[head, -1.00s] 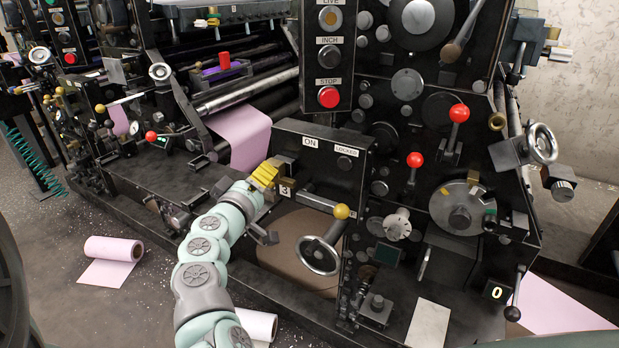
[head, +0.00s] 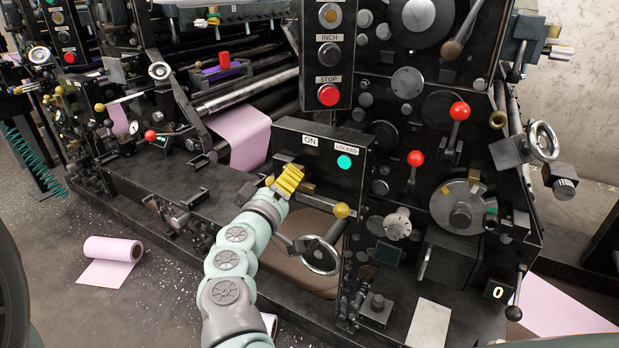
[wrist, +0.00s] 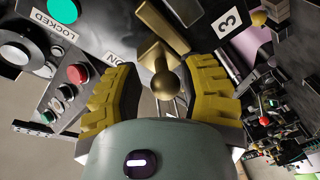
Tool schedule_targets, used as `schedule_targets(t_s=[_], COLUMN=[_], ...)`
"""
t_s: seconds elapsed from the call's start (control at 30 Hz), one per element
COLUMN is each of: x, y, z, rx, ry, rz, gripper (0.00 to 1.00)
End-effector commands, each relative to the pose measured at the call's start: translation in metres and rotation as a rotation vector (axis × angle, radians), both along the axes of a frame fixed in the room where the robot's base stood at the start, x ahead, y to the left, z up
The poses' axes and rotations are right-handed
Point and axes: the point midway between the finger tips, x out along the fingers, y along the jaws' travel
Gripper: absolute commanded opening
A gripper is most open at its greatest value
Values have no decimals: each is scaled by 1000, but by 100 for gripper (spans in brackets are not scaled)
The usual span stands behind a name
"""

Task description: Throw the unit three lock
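The black lock box (head: 290,140) carries ON and LOCKED labels. A green lamp (head: 344,162) is lit under LOCKED; it also shows in the wrist view (wrist: 63,10). My gripper (head: 287,181), with yellow fingers, is at the front of this box and hides part of its lever. In the wrist view a brass ball knob (wrist: 165,85) on a brass block sits between my fingers, with small gaps on both sides. My gripper is open around it. The white "3" plate (wrist: 227,19) is beside the brass block, hidden in the head view.
A handwheel (head: 318,257) and a yellow-knobbed rod (head: 341,211) are right of my gripper. A red STOP button (head: 328,95) is above the box. A pink roll (head: 112,249) lies on the floor at left. Open floor is at lower left.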

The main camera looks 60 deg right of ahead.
Motion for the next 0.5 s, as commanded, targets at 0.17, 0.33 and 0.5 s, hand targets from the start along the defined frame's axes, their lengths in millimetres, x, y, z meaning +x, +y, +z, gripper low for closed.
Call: schedule_targets(t_s=[0.17, 0.33, 0.5], x=[0, 1, 1], y=[0, 0, 4], z=[0, 0, -1], rx=[1, 2, 1], ry=[-1, -1, -1], rz=[1, 3, 5], gripper=[59, 59, 59])
